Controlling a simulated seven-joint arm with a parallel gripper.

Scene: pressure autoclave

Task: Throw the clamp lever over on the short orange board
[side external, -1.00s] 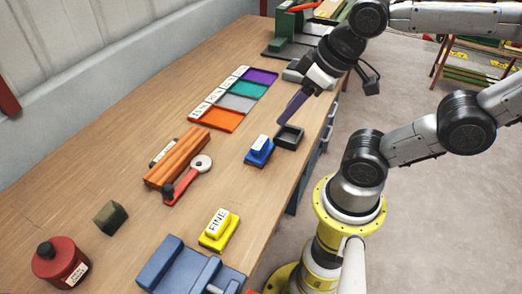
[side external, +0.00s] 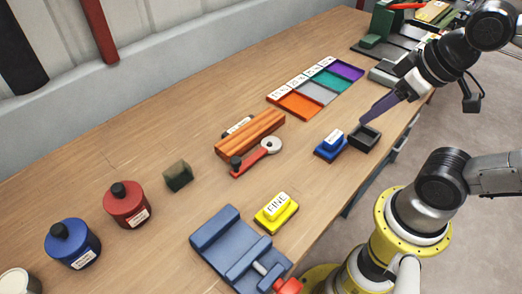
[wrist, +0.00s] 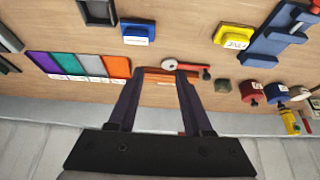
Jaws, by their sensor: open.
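The orange board (side external: 250,133) is a short ribbed block lying on the wooden bench, left of the middle. A red clamp lever (side external: 254,160) lies along its near side, with a pale round ring at its right end and a black knob at its left end. In the wrist view, the lever (wrist: 188,66) and the board (wrist: 158,76) show beyond my fingertips. My gripper (side external: 364,119) is open and empty, above the bench near a small dark tray and well right of the board. Its two fingers (wrist: 157,74) stand apart in the wrist view.
A dark tray (side external: 365,140), a blue block (side external: 331,146) and a yellow block labelled FINE (side external: 276,210) stand to the right and front. Coloured trays (side external: 318,93) lie behind. A blue vise (side external: 240,245), a dark green block (side external: 177,176) and a red jar (side external: 126,205) are nearer.

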